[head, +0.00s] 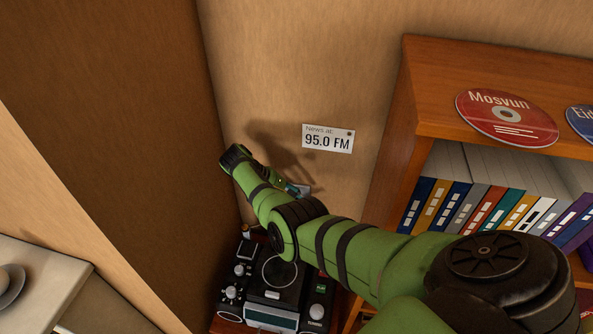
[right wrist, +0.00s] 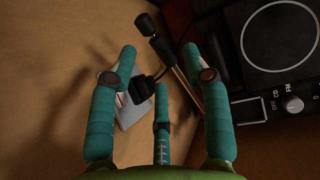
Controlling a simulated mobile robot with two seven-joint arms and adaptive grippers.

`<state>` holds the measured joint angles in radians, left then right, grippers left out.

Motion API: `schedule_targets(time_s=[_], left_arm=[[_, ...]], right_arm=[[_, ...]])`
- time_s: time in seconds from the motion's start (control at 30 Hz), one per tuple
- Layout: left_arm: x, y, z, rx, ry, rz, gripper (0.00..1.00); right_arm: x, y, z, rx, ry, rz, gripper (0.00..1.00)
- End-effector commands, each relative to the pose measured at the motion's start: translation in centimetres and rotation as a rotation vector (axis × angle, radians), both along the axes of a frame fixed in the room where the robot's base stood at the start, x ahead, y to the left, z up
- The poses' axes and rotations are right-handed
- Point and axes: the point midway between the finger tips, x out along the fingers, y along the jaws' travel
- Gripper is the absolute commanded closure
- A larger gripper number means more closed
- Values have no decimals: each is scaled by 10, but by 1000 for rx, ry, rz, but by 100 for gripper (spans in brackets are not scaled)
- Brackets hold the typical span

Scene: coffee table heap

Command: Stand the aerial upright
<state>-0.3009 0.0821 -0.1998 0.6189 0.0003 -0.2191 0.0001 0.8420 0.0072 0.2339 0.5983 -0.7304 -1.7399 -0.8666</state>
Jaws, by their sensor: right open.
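The aerial (right wrist: 175,65) is a thin brass-coloured rod with a black tip, seen in the right wrist view beside the radio. It is slanted in that picture, and its lower end is hidden behind a finger of my right gripper (right wrist: 160,65). The gripper is open, its teal fingers spread, and the rod shows between the fingertips. I see no grip on it; the depth gap is unclear. The dark radio (right wrist: 257,112) is at the right of that view and below my arm in the head view (head: 270,318). I cannot make out the aerial there. My left gripper is out of view.
A black plug with a cable (right wrist: 143,88) sits at a pale wall plate (right wrist: 132,112) near the fingers. A wall card (head: 328,139) reads 95.0 FM. A wooden shelf (head: 425,85) with binders and discs stands at the right. Brown panelling (head: 120,130) closes off the left.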

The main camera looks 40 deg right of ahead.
Motion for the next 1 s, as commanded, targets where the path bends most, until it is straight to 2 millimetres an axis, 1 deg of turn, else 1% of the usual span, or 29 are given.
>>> schedule_targets(time_s=[0.03,0.2,0.4,0.6,0.87,0.9,0.97,1.0], left_arm=[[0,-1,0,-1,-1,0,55],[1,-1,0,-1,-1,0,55],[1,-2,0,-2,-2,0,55],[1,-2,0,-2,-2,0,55],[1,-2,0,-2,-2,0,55],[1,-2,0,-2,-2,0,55],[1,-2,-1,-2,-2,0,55],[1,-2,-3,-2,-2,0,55]], right_arm=[[6,5,10,0,-5,2,51],[19,24,40,0,-5,3,51],[30,40,67,1,-2,3,51],[35,47,78,0,-1,2,51],[35,47,79,0,-1,1,51],[35,47,79,0,-1,1,67],[34,46,76,-4,0,6,91],[33,44,72,-11,2,15,100]])
